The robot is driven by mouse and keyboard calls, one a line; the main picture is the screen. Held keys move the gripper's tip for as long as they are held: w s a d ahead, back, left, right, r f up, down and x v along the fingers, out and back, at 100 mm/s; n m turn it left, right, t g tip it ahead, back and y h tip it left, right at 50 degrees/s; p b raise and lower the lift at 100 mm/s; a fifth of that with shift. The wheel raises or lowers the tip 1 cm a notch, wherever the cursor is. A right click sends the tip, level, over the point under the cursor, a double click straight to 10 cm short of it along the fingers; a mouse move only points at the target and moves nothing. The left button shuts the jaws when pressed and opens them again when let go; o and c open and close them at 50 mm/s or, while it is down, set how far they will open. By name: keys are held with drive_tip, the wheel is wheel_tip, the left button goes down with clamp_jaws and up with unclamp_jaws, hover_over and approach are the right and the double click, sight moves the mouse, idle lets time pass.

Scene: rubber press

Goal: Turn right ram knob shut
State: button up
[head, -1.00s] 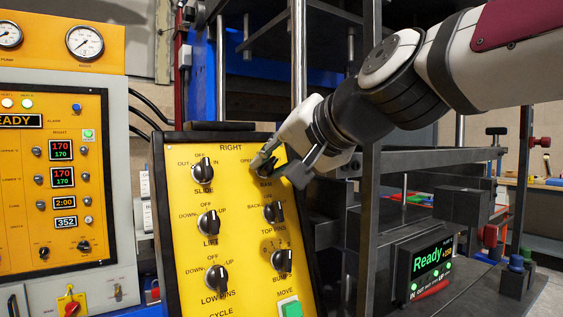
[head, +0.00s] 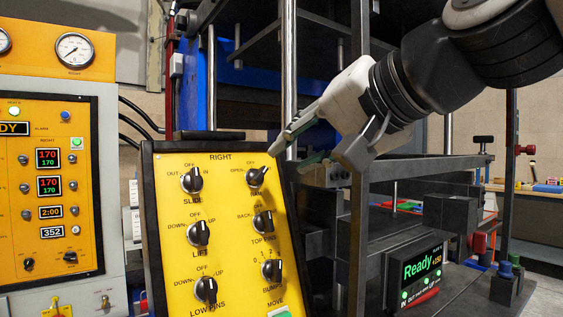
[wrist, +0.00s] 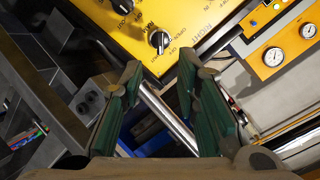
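The right ram knob (head: 258,177) is a black rotary knob at the top right of the yellow RIGHT panel (head: 222,240). Its grip looks tilted to the upper right, away from the OFF mark. OPEN shows on its left; a label on its right is not readable. My gripper (head: 293,158) is open and empty, just right of the knob and apart from it. In the wrist view the ram knob (wrist: 160,41) shows beyond and between the two spread green-padded fingers (wrist: 158,68).
The slide knob (head: 192,180), lift knob (head: 199,233) and top pins knob (head: 263,222) sit close by on the panel. A dark press frame (head: 357,130) stands behind my gripper. A small Ready display (head: 420,267) is at lower right.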

drive_tip(key=v, duration=0.2)
drive_tip(key=shift+s+d+r, duration=0.1)
drive_tip(key=shift+s+d, duration=0.05)
drive_tip(key=shift+s, duration=0.05)
idle(0.3)
drive_tip(key=s+d+f+n+g+h, duration=0.1)
drive_tip(key=s+d+f+g+h, duration=0.2)
drive_tip(key=s+d+f, duration=0.55)
drive_tip(key=s+d+f+g+h, duration=0.25)
drive_tip(key=s+f, duration=0.35)
drive_tip(key=f, duration=0.8)
drive_tip(key=s+d+f+n+g+h, duration=0.1)
drive_tip(key=s+d+f+g+h, duration=0.25)
drive_tip(key=s+f, duration=0.55)
drive_tip(key=w+r+t+y+p, duration=0.1)
drive_tip(key=w+r+t+p, duration=0.1)
drive_tip(key=r+p, duration=1)
drive_tip(key=shift+w+d+r, duration=0.25)
drive_tip(key=shift+w+d, duration=0.2)
drive_tip(key=shift+w, duration=0.1)
